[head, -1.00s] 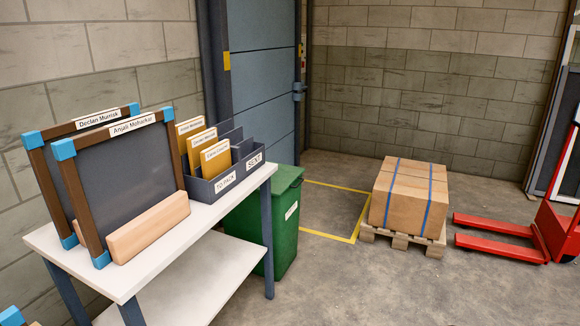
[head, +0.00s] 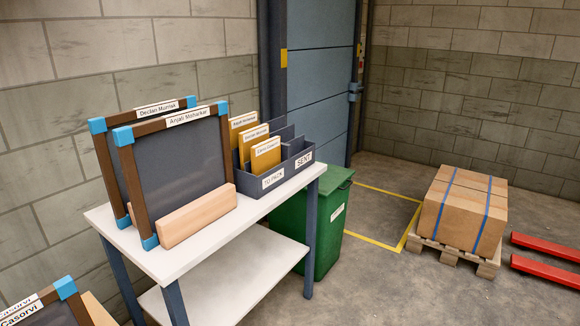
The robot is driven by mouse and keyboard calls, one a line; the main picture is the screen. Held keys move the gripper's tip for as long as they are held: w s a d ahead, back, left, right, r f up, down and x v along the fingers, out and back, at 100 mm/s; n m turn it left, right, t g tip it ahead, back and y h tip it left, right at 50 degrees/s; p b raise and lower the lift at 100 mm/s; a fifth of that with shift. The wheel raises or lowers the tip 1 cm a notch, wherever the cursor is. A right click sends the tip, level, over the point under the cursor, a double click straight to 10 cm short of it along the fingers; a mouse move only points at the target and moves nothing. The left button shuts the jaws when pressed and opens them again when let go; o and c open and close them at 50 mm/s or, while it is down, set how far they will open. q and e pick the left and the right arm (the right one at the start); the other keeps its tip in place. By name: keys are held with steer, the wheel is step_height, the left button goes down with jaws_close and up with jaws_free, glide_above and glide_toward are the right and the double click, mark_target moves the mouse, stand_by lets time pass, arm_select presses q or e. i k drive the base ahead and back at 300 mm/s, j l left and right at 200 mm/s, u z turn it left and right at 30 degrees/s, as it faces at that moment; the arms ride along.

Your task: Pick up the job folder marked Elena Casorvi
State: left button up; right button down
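Three yellow job folders stand in the TO PACK side of a dark grey two-part box on the white table: a rear folder (head: 243,128), a middle folder (head: 255,143) and a front folder (head: 265,157). Each has a white name label at its top. The labels are too small and blurred to read surely, so I cannot tell which one says Elena Casorvi. The box (head: 273,183) reads TO PACK and SENT on its front. The SENT side looks empty from here. Neither gripper is in view.
Two framed dark screens, the front one (head: 180,160) labelled Anjali, stand left of the box behind a wooden block (head: 198,215). Another frame (head: 45,305) labelled Casorvi is at bottom left. A green bin (head: 325,225) stands beside the table (head: 160,255). A boxed pallet (head: 462,210) is right.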

mark_target(266, 155)
steer(key=i+l+u, duration=0.15)
steer(key=l, duration=0.2)
steer(key=i+l+u, duration=0.3)
steer(key=l, duration=0.45)
steer(key=i+l+u, duration=0.15)
steer(key=l, duration=0.25)
steer(key=i+l+u, duration=0.15)
steer(key=l, duration=0.25)
steer(key=i+l+u, duration=0.15)
steer(key=l, duration=0.3)
steer(key=l+u, duration=0.15)
steer(key=l, duration=0.3)
steer(key=i, duration=0.05)
